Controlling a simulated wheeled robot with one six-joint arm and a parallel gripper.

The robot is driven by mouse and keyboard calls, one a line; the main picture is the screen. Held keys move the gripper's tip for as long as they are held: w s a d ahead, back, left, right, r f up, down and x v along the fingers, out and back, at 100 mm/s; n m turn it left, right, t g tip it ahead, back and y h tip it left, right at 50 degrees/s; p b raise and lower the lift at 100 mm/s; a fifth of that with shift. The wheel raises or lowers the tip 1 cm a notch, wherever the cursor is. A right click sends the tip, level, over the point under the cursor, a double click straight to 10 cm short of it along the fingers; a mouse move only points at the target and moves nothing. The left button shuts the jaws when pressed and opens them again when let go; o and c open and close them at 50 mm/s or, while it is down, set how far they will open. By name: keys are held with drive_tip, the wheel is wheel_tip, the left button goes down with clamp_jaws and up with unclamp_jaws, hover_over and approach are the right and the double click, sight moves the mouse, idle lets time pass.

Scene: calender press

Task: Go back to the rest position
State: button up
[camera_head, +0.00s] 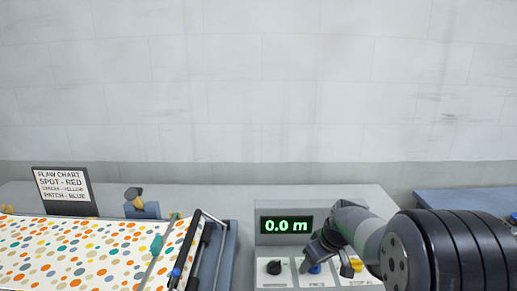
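My gripper (312,258) is dark grey and reaches down over the front of the control panel (265,240), at the blue button (315,268). Whether it touches the button I cannot tell. Its fingers are small and partly merge with the dark wrist, so I cannot tell if they are open or shut. I see nothing carried in it. My arm comes in from the right and hides part of the panel's right side. The green display (286,225) reads 0.0 m.
A black knob (274,267) and a yellow control (356,264) flank the blue button. Spotted cloth (80,250) lies at left beside a dark-railed frame (222,255). A blue surface (450,200) is at right.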

drive_tip(key=v, duration=1)
drive_tip(key=x, duration=1)
drive_tip(key=shift+f, duration=0.2)
drive_tip(key=shift+r+m+p, duration=0.3)
drive_tip(key=shift+p, duration=0.05)
drive_tip(key=shift+a, duration=0.1)
drive_tip(key=shift+m+t+h+p, duration=0.3)
drive_tip(key=shift+m+h+p, duration=0.75)
drive_tip(key=shift+m, duration=1.05)
drive_tip(key=shift+a+f+m+h+p, duration=0.15)
drive_tip(key=shift+m+h+p, duration=0.25)
drive_tip(key=shift+m, duration=1.2)
drive_tip(key=shift+a+m+h, duration=0.1)
drive_tip(key=shift+m+h, duration=0.65)
drive_tip(key=shift+m, duration=1.25)
drive_tip(key=b+v, duration=0.1)
drive_tip(key=v, duration=0.8)
drive_tip(key=shift+r, duration=0.35)
